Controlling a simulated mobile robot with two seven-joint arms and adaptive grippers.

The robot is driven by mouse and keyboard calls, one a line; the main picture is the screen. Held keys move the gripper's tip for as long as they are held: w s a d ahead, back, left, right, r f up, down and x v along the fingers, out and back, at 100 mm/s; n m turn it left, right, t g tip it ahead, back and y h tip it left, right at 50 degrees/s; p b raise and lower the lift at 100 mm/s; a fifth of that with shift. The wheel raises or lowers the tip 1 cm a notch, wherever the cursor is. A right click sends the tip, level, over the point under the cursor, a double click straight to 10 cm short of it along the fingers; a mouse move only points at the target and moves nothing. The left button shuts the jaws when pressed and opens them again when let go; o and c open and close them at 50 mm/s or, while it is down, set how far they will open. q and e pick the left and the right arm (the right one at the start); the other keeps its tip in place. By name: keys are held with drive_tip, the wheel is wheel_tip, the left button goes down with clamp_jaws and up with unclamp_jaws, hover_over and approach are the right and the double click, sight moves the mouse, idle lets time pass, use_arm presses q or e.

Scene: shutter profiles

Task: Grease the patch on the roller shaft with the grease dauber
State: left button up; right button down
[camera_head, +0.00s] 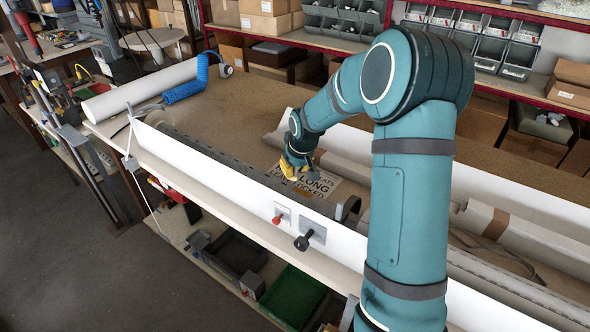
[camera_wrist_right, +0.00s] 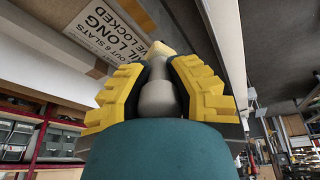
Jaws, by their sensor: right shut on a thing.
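My right gripper (camera_head: 300,170) reaches over the workbench with its yellow fingers down, beside a printed sign. In the wrist view its yellow fingers (camera_wrist_right: 157,85) are shut on a grey, rounded handle (camera_wrist_right: 157,98), which I take to be the grease dauber; a pale yellowish end shows beyond it. In the head view the dauber is too small and hidden to make out. The long grey roller shaft (camera_head: 235,161) lies along the bench behind a white front panel, left of and below the gripper. I cannot make out the patch. My left gripper is not in view.
The white panel (camera_head: 225,176) runs along the bench front, with a red knob (camera_head: 277,219) and a black knob (camera_head: 302,243). The sign (camera_head: 318,182) lies on the bench. A blue coiled hose (camera_head: 186,90) lies at the back left; bins and boxes stand behind.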

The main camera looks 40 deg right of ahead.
drive_tip(key=shift+r+p, duration=1)
drive_tip(key=shift+r, duration=0.45)
